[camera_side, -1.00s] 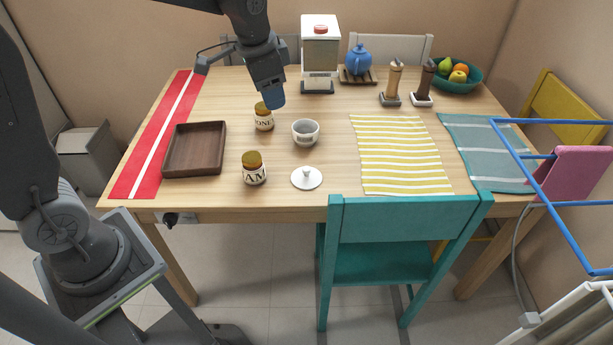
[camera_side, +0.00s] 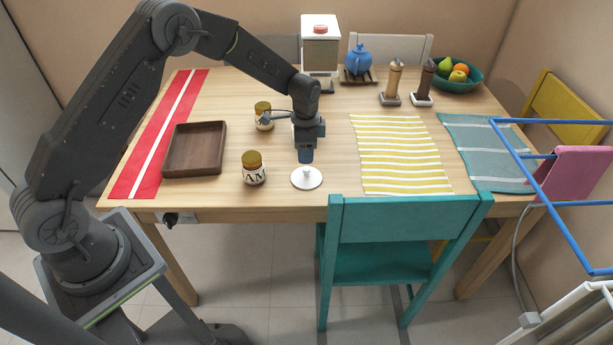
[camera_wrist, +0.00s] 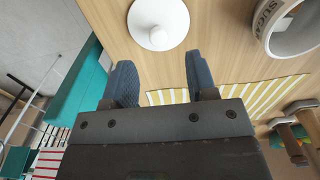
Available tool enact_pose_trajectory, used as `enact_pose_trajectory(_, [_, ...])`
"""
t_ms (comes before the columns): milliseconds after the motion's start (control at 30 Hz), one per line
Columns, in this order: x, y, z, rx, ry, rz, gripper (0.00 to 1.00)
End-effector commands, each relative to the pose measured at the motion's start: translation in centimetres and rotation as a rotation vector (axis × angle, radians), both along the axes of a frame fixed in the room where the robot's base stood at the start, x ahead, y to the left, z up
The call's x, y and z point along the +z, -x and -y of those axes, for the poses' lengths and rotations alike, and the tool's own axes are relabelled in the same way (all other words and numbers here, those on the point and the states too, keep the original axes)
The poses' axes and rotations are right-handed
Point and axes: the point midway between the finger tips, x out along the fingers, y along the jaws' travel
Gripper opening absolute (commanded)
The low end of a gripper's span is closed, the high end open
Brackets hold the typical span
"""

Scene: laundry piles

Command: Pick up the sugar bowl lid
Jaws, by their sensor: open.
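The sugar bowl lid (camera_side: 307,178) is a white disc with a small knob, lying flat on the table near its front edge. In the wrist view the lid (camera_wrist: 158,22) shows beyond the fingertips, apart from them. My gripper (camera_side: 306,157) points down just above and behind the lid. In the wrist view my gripper (camera_wrist: 160,75) has its two blue fingers spread with nothing between them. The sugar bowl (camera_wrist: 290,25) shows in the wrist view at the upper right; in the side view my gripper mostly hides it.
A jam jar (camera_side: 254,170) stands left of the lid, and a honey jar (camera_side: 263,113) farther back. A wooden tray (camera_side: 195,148) lies left. A yellow striped cloth (camera_side: 400,155) lies right. A teal chair (camera_side: 405,225) stands against the front edge.

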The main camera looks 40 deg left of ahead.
Motion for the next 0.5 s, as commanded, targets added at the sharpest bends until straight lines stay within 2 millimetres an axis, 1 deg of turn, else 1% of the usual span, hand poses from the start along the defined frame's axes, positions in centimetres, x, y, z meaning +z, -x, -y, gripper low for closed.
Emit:
enact_pose_trajectory(33, [-0.8, 0.0, 0.0, 0.0, 0.0, -0.003, 0.52])
enact_pose_trajectory(100, [-1.6, 0.0, 0.0, 0.0, 0.001, -0.001, 0.52])
enact_pose_trajectory(267, [-2.4, 0.0, 0.1, 0.001, 0.0, 0.0, 0.52])
enact_pose_trajectory(367, [-3.6, 0.1, 0.2, 0.0, 0.0, -0.001, 0.52])
enact_pose_trajectory(500, [-5.8, 0.1, 0.4, 0.001, 0.001, -0.002, 0.52])
